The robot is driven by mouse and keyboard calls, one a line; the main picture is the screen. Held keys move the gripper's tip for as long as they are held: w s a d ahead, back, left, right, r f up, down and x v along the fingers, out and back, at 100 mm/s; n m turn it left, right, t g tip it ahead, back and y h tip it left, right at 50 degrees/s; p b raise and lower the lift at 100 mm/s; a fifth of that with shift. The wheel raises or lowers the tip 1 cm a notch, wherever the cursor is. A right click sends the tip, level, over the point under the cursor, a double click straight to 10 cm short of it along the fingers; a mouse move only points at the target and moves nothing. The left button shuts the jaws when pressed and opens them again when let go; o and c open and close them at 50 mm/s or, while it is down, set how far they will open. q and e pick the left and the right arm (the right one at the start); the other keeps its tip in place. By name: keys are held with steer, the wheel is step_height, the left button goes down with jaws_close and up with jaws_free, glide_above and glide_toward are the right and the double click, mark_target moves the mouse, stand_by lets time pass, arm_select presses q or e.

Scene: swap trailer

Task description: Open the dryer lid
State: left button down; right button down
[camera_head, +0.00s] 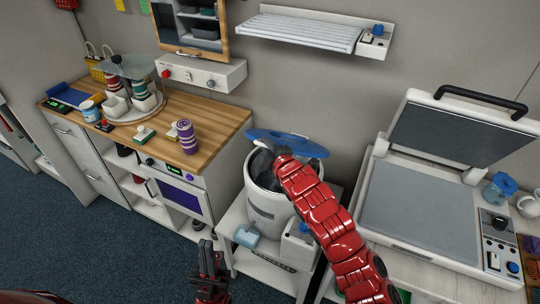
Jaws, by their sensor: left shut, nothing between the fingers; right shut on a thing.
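The dryer (266,206) is a white round tub on a low white stand. Its blue lid (303,145) stands raised above the rim toward the back, and the dark inside of the tub shows below it. My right arm reaches over the tub from the lower right. My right gripper (268,148) is at the lid's front edge, shut on the lid; its fingertips are mostly hidden by dark parts and the arm. My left gripper (207,246) is shut and empty, low in front of the stand and apart from the dryer.
A small light-blue cup (247,236) and a white box with a blue knob (298,245) are on the stand (262,270). A wooden counter (217,127) with several items is at left. A large open press (420,210) is at right. A wall rack (310,33) hangs above.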

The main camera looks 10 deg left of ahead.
steer(key=w+r+b, duration=0.1)
steer(key=r, duration=0.1)
steer(key=w+d+r+m+g+b, duration=0.1)
steer(key=w+r+b, duration=0.1)
steer(key=w+d+r+g+b, duration=0.1)
steer(key=w+r, duration=0.1)
steer(key=shift+w+r+m+b, duration=0.2)
steer(key=shift+m+b, duration=0.1)
steer(key=shift+b, duration=0.1)
steer(key=shift+w+d+r+g+b, duration=0.15)
steer(key=shift+w+r+g+b, duration=0.2)
steer(key=shift+w+r, duration=0.3)
steer(key=c, duration=0.8)
jaws_free()
steer(key=shift+c, duration=0.2)
steer(key=b+v, duration=0.4)
steer(key=v, duration=1.3)
steer(key=shift+s+b, duration=0.2)
steer(key=shift+b, duration=0.1)
